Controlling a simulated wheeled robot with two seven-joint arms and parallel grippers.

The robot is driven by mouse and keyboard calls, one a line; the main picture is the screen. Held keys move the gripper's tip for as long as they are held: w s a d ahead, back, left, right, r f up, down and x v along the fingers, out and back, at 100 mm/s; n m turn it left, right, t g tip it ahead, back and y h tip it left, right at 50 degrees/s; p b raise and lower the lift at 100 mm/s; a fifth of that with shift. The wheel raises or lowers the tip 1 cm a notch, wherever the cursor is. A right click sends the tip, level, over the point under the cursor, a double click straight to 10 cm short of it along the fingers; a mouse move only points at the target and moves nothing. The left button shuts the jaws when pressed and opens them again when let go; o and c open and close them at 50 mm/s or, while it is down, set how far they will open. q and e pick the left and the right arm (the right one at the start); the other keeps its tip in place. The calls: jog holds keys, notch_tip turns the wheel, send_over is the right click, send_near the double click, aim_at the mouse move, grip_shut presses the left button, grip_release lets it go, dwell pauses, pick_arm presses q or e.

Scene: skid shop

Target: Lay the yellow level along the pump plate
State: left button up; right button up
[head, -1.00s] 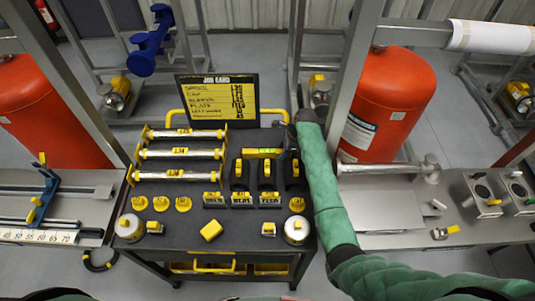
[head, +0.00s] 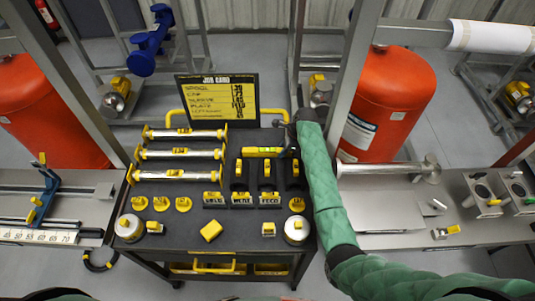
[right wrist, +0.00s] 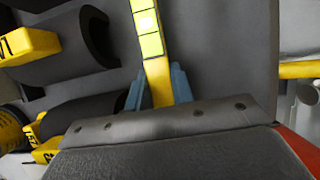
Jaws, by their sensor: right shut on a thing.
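The yellow level (head: 262,151) is a short yellow bar with a green vial, lying crosswise at the back right of the black cart top. My right gripper (head: 288,151) is at its right end, partly hidden by my green-sleeved arm. In the right wrist view, the blue-grey fingers of the right gripper (right wrist: 156,88) are shut on the yellow level (right wrist: 150,45). I cannot tell in the head view whether the level touches the black holders below it. I cannot pick out the pump plate with certainty. My left gripper is not in view.
Black holders (head: 240,176) with yellow tags stand just in front of the level. A rack of silver tubes (head: 180,153) is to the left, and a job card (head: 218,101) stands behind. A grey bench (head: 410,215) and red tank (head: 390,100) are on the right.

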jog(key=shift+r, duration=3.05)
